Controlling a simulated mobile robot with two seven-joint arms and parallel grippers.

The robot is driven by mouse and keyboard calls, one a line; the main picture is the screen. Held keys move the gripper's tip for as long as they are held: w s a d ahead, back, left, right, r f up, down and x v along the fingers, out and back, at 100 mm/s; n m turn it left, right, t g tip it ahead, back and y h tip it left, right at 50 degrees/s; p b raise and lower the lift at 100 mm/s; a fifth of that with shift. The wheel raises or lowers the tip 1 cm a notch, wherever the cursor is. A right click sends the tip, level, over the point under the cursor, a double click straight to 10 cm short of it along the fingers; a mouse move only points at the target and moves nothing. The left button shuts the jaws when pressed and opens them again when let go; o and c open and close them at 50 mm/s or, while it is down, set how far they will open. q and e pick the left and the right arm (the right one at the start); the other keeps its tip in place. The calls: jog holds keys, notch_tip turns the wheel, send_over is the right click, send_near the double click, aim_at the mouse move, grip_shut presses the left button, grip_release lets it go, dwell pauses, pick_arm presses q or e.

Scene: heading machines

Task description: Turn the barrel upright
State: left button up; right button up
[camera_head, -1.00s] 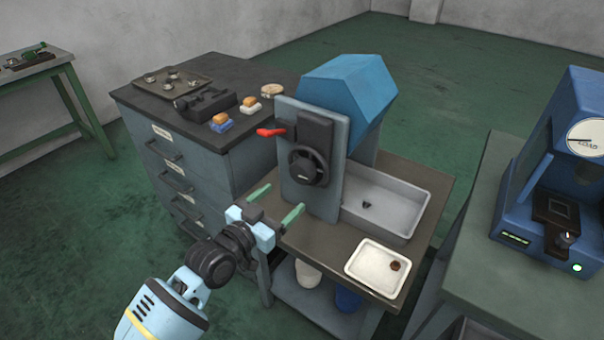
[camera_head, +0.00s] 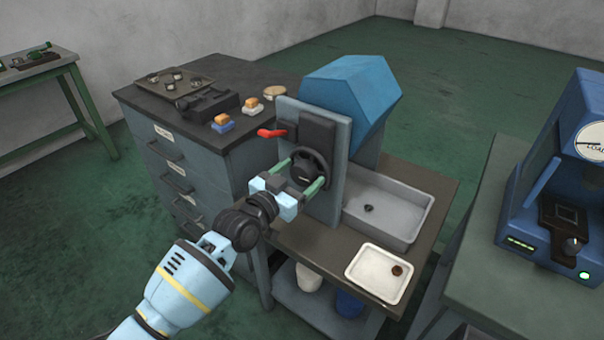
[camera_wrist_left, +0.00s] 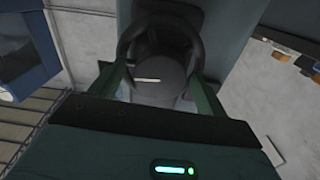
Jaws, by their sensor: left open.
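The barrel (camera_head: 352,92) is a blue faceted drum mounted behind a grey upright plate (camera_head: 338,185). It looks tilted. A black handwheel (camera_head: 310,166) sits on the plate's front face; it also shows in the left wrist view (camera_wrist_left: 160,65), with a pale mark on its hub. My left gripper (camera_head: 301,172) is open, with its green fingers reaching to either side of the handwheel. I cannot tell whether the fingers touch the rim. My right gripper is not in view.
A red lever (camera_head: 271,133) sticks out left of the handwheel. A grey tray (camera_head: 390,212) and a white tray (camera_head: 379,274) with a brown piece stand on the bench to the right. A drawer cabinet (camera_head: 190,150) stands close on the left. A blue machine (camera_head: 560,170) is at the right.

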pick_arm(q)
jog(key=shift+w+d, duration=0.35)
jog(key=shift+w, duration=0.05)
jog(key=c, duration=1)
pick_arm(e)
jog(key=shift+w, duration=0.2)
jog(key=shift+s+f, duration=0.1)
